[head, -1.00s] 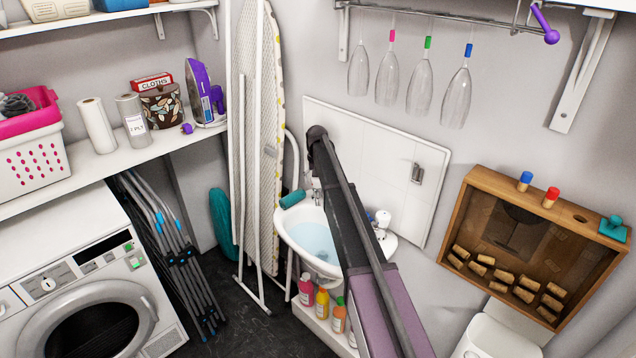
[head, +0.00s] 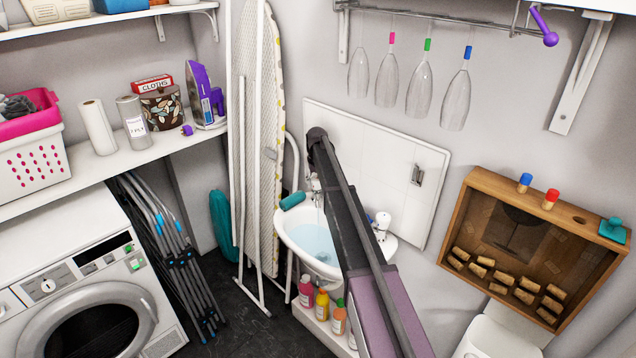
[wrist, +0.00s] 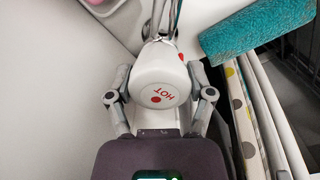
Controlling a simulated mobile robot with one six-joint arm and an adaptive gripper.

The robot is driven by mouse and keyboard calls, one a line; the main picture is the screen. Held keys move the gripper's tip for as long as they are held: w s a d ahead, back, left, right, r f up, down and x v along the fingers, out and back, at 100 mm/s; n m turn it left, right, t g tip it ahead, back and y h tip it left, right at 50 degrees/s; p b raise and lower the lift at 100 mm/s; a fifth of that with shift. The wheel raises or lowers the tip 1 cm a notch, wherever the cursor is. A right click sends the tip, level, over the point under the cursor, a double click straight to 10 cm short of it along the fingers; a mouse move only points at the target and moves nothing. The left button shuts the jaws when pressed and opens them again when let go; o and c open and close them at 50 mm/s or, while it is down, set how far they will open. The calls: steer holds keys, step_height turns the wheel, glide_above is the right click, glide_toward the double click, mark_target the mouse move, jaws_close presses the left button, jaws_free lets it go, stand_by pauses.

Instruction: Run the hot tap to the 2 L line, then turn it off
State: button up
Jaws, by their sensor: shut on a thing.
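In the wrist view the white hot tap head (wrist: 160,78), marked HOT with a red dot, sits between the two fingers of my gripper (wrist: 160,88), which is shut on it. Pale streaks show beyond the tap head, seemingly by the spout. In the head view the white basin (head: 284,228) holds pale blue water (head: 308,238). A thin pale stream (head: 319,213) seems to fall from the tap spout into it. My arm covers the gripper, the hot tap head and the basin's right part there. I cannot make out the 2 L line.
The white cold tap (head: 381,219) stands right of my arm. Several bottles (head: 322,302) stand below. A wooden cork box (head: 535,245) hangs at right.

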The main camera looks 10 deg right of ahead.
steer(key=shift+n, duration=0.6)
steer(key=shift+s, duration=0.1)
steer(key=o, duration=1.1)
steer(key=shift+f, duration=0.1)
